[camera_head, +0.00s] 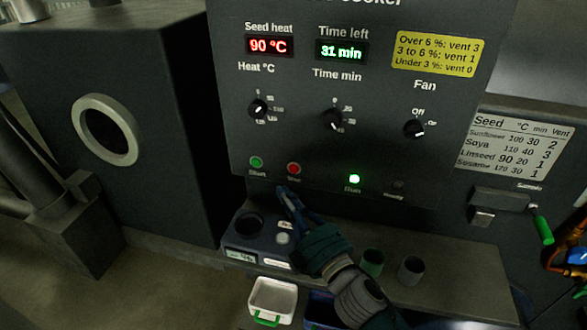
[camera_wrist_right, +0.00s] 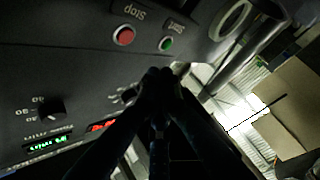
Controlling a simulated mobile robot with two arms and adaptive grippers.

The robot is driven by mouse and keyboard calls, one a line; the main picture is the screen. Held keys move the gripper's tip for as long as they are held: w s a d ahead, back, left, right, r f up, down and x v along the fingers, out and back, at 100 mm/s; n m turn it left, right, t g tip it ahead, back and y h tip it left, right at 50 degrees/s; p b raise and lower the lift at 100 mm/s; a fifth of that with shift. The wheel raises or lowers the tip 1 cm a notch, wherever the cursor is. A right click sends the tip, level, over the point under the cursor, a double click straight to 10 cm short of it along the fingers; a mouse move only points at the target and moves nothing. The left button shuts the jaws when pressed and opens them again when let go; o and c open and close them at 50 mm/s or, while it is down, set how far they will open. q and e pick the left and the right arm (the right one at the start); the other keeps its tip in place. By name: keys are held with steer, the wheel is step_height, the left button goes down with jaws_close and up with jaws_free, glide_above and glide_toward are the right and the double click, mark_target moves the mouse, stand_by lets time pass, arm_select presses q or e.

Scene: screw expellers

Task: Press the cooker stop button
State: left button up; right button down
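The cooker panel (camera_head: 300,130) is a dark upright face with knobs and displays. Its red stop button (camera_head: 293,169) sits at the lower left, just right of the green start button (camera_head: 256,162). In the right wrist view the stop button (camera_wrist_right: 123,36) shows under its "Stop" label, with the start button (camera_wrist_right: 166,44) beside it. My right gripper (camera_head: 284,190) is just below the stop button, its fingers together and empty. In the wrist view its fingertips (camera_wrist_right: 160,74) appear below both buttons, apart from the red one. My left gripper is not in view.
A white bin (camera_head: 272,300) with a green handle stands below. The displays read 90 °C and 31 min, and the green Run lamp (camera_head: 354,179) is lit.

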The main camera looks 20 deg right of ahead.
mark_target(294, 169)
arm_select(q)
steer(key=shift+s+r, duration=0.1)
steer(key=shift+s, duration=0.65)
arm_select(e)
steer(key=w+d, duration=0.2)
steer(key=w, duration=0.1)
steer(key=w+d, duration=0.1)
steer(key=shift+w, duration=0.15)
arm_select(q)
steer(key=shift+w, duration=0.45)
arm_select(e)
steer(key=shift+w, duration=0.1)
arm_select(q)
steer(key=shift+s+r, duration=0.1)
arm_select(e)
steer(key=shift+w+d, duration=0.2)
steer(key=shift+w, duration=0.05)
steer(key=shift+w+d, duration=0.25)
steer(key=shift+w, duration=0.1)
stand_by(0.8)
stand_by(0.3)
arm_select(q)
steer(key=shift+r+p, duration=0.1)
steer(key=shift+p, duration=0.25)
arm_select(e)
steer(key=shift+s+a, duration=0.5)
steer(key=shift+s, duration=0.2)
